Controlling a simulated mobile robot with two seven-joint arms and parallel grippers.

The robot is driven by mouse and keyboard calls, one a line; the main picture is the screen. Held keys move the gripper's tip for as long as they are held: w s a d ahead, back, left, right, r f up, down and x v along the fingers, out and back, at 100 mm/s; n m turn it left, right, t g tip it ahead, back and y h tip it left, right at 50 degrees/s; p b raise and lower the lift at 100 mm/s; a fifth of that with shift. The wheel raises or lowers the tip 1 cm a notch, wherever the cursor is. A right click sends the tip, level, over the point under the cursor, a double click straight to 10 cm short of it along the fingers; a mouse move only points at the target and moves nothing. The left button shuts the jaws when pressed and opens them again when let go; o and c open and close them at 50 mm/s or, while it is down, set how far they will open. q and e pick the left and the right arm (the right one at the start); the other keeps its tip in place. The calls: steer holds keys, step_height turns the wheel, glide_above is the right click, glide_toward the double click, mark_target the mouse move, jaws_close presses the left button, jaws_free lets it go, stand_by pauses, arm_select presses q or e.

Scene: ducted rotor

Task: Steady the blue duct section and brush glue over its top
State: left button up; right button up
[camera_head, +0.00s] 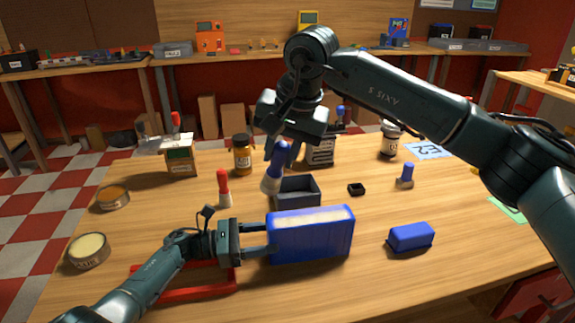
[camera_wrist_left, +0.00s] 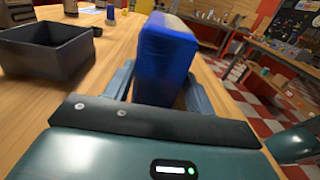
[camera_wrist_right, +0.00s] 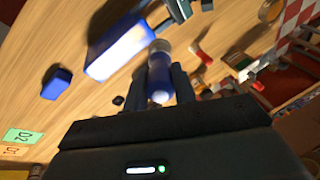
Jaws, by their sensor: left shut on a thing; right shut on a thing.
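The blue duct section (camera_head: 311,238) stands on the table with a pale top face (camera_head: 310,218). It also shows in the left wrist view (camera_wrist_left: 166,60) and the right wrist view (camera_wrist_right: 118,45). My left gripper (camera_head: 262,238) is shut on its left end. My right gripper (camera_head: 284,150) is shut on a blue-handled brush (camera_head: 275,165), held bristles down above and behind the duct section, near the grey box. The brush also shows in the right wrist view (camera_wrist_right: 160,90). The brush is apart from the duct's top.
An open grey box (camera_head: 298,191) stands just behind the duct section. A blue block (camera_head: 410,237) lies to the right, a red frame (camera_head: 185,285) lies under my left arm. A red-capped bottle (camera_head: 224,188), an amber jar (camera_head: 242,156) and round tins (camera_head: 88,250) stand left.

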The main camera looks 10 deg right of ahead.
arm_select(q)
steer(key=o, duration=1.1)
steer(key=shift+o, duration=0.2)
steer(key=shift+a, duration=0.15)
